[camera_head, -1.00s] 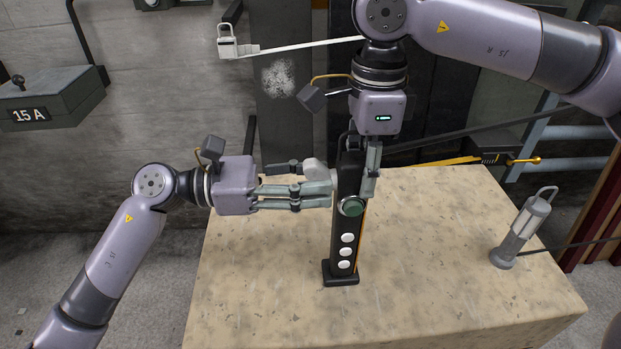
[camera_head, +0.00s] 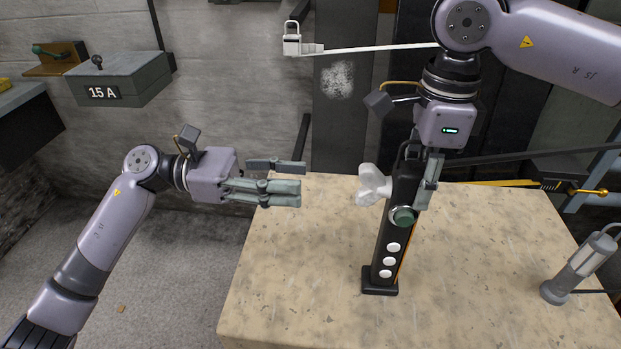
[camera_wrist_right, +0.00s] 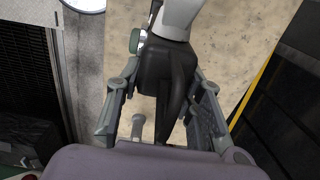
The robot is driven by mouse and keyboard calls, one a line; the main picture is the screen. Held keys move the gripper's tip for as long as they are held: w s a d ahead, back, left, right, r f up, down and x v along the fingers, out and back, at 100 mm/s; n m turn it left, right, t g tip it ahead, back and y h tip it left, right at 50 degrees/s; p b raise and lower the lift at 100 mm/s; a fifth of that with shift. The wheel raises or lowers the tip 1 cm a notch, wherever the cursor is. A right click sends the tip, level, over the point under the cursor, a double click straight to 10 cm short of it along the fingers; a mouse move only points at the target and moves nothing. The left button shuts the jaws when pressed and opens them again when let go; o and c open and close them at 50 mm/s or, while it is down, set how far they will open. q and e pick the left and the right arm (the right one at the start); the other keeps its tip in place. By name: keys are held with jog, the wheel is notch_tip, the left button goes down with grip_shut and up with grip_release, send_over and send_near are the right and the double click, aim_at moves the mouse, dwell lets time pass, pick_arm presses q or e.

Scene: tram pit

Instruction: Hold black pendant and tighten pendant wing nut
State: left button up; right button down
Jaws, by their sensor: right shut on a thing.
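The black pendant (camera_head: 386,248) stands upright on the bench, with several white buttons and a green button on its front. The white wing nut (camera_head: 373,186) is on its left side near the top. My right gripper (camera_head: 426,192) comes from above and is shut on the upper part of the pendant. In the right wrist view the pendant's dark body (camera_wrist_right: 168,85) lies between the fingers, with the pale wing nut (camera_wrist_right: 176,16) at the top. My left gripper (camera_head: 301,180) is open and empty, left of the wing nut and apart from it.
The stone-topped bench (camera_head: 300,270) has free room around the pendant. A grey lamp (camera_head: 580,265) stands at its right edge. A yellow-handled bar (camera_head: 575,190) lies behind at the right. A box marked 15 A (camera_head: 120,80) is on the left wall.

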dwell(0.3)
jog(key=c, duration=1)
grip_release()
jog(key=shift+r, duration=0.1)
